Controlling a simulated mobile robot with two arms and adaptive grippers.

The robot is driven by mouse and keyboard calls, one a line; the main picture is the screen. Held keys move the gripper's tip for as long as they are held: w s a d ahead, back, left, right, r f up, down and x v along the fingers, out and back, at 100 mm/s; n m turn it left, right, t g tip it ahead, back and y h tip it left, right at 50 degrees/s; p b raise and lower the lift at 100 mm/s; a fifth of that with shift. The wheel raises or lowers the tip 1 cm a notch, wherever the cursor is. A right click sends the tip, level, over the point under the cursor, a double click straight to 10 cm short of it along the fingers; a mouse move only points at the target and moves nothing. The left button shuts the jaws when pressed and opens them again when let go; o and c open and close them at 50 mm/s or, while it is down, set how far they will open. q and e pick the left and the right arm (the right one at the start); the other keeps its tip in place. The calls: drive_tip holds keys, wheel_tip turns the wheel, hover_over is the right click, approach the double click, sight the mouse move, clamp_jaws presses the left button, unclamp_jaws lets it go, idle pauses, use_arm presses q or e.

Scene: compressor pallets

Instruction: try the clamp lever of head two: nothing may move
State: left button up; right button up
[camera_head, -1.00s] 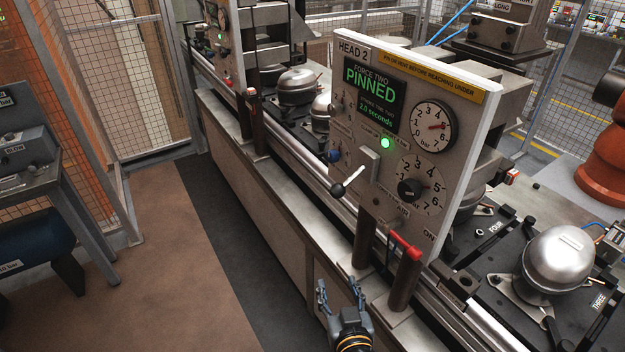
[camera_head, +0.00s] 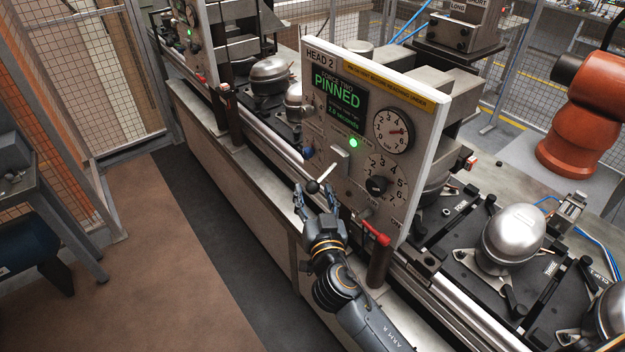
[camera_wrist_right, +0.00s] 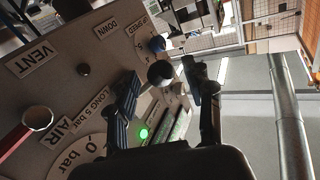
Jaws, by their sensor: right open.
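The head two panel (camera_head: 318,75) shows a green "PINNED" display (camera_head: 338,92) and a lit green lamp (camera_head: 353,143). Its lever has a pale shaft and a black ball knob (camera_head: 312,187), which points down and left from a grey block. My right gripper (camera_head: 314,194) is open at the knob, one finger to each side. In the right wrist view the dark knob (camera_wrist_right: 160,73) shows between the spread fingers of the gripper (camera_wrist_right: 161,80). I cannot tell whether a finger touches it. My left gripper is out of view.
Silver compressors (camera_head: 514,236) stand on black pallets along the line. An orange robot (camera_head: 580,125) stands at the back right. The floor (camera_head: 170,260) at left is clear.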

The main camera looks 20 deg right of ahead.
drive_tip(key=shift+w+d, duration=0.15)
drive_tip(key=shift+w, duration=1)
